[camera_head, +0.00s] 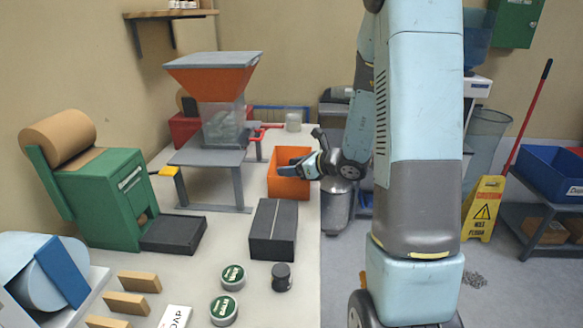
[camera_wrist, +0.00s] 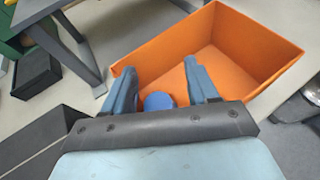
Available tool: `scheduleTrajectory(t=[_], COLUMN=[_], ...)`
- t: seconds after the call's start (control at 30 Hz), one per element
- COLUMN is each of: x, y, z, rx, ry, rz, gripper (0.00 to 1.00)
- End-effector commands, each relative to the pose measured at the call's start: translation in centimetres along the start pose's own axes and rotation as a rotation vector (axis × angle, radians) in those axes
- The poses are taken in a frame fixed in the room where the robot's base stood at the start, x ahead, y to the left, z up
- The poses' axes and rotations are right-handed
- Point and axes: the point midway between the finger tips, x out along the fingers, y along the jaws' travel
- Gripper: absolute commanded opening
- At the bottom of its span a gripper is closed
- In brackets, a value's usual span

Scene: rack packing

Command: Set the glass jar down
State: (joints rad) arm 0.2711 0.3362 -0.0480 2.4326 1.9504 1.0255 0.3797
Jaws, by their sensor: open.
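My gripper (camera_wrist: 159,76) is open over the orange bin (camera_wrist: 240,42). A round blue top (camera_wrist: 158,102) shows between its two fingers, apparently inside the bin near one end; it looks like the lid of the jar, and its body is hidden below. In the head view my gripper (camera_head: 291,170) reaches into the orange bin (camera_head: 289,187) from the right, and nothing of the jar shows between the fingers. A clear glass-like container (camera_head: 293,122) stands farther back on the table.
A black box (camera_head: 273,229) stands just in front of the bin. The hopper stand (camera_head: 210,157) is to its left. A dark small jar (camera_head: 282,277) and two green-lidded tins (camera_head: 232,277) sit nearer. The rest of the bin's floor in view looks empty.

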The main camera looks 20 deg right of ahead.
Motion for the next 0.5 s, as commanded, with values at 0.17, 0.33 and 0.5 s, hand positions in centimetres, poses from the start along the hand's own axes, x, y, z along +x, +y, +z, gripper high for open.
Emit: scheduleTrajectory(t=[0.17, 0.33, 0.5], x=[0.2, -0.3, -3.8], y=[0.5, 0.4, 0.1], z=[-0.5, 0.8, 0.8], rx=[0.002, 0.000, 0.001], ry=[0.014, 0.011, 0.007], rz=[0.010, 0.007, 0.000], gripper=[0.66, 0.66, 0.66])
